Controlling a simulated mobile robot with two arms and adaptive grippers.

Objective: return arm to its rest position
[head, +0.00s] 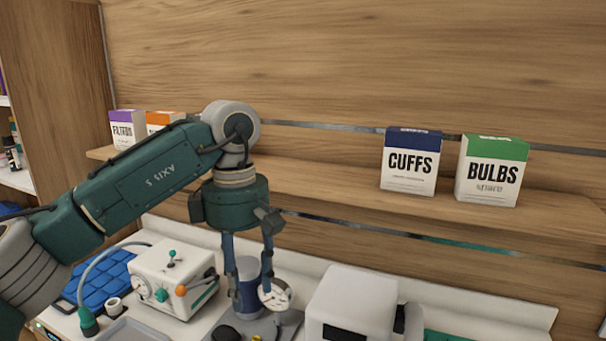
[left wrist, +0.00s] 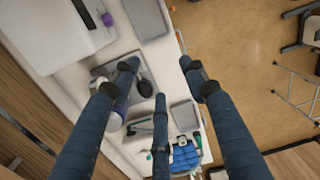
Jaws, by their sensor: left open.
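My left arm reaches in from the left in the head view, with its green gripper hanging down over the white counter. The left gripper (head: 251,303) is open, its dark blue fingers apart. A blue cylinder (head: 249,270) shows between the fingers in the head view. In the left wrist view the three fingers of the left gripper (left wrist: 160,75) spread with nothing held between their tips. A blue and white cylinder (left wrist: 118,110) shows there beside the left finger. My right gripper is in neither view.
A round white gauge (head: 275,295) stands close by the fingers. A white device (head: 174,278) and blue pad (head: 103,284) are left; a white machine (head: 352,303) is right. The shelf (head: 310,168) behind holds a CUFFS box (head: 410,163) and BULBS box (head: 490,172).

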